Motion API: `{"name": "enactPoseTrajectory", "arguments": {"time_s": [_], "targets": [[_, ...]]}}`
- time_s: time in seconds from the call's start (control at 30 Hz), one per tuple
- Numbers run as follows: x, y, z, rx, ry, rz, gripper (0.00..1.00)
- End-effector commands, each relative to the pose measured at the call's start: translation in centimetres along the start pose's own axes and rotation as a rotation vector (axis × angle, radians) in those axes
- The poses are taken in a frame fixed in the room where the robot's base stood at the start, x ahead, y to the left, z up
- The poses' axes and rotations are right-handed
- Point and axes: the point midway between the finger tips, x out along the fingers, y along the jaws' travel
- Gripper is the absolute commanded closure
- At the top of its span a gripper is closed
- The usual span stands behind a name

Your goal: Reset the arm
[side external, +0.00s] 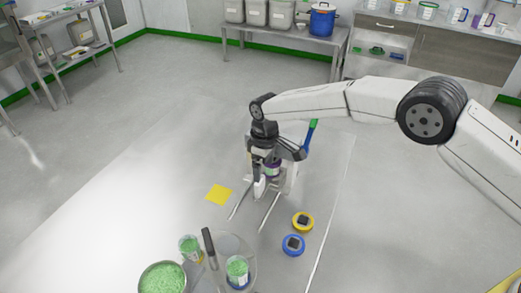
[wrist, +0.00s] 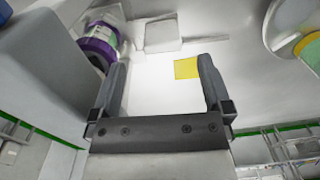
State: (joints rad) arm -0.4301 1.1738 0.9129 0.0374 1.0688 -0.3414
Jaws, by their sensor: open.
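My gripper (side external: 262,190) points down over the white work surface (side external: 120,225). In the wrist view my gripper (wrist: 163,62) has its two fingers wide apart with nothing between them. A purple-banded container (side external: 272,171) stands close beside the gripper, partly hidden by it. In the wrist view the purple-banded container (wrist: 98,45) lies outside the left finger. A white stand (side external: 291,178) is just behind the gripper, and a green-and-blue handle (side external: 310,135) rises by it. A flat yellow square (side external: 218,195) lies left of the gripper.
A yellow lid (side external: 303,222) and blue lid (side external: 293,245) lie front right. At the front are a granule bowl (side external: 162,279), two granule-filled cups (side external: 190,248) (side external: 238,271), a clear round dish (side external: 250,265) and a dark-handled tool (side external: 209,247). The surface at left is clear.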

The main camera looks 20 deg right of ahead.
Motion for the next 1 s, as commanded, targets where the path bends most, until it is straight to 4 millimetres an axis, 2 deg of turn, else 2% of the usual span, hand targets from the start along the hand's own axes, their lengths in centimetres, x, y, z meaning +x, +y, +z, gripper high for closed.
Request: {"name": "enactPoseTrajectory", "arguments": {"time_s": [0.27, 0.57, 0.77, 1.0], "targets": [[-0.2, -0.8, 3.4, 0.107, -0.013, -0.114, 0.00], [-1.4, -1.6, 8.7, 0.279, -0.019, -0.226, 0.00], [-3.2, -0.9, 12.9, 0.392, 0.000, -0.224, 0.00], [-5.8, 0.8, 18.6, 0.504, 0.044, -0.148, 0.00]]}}
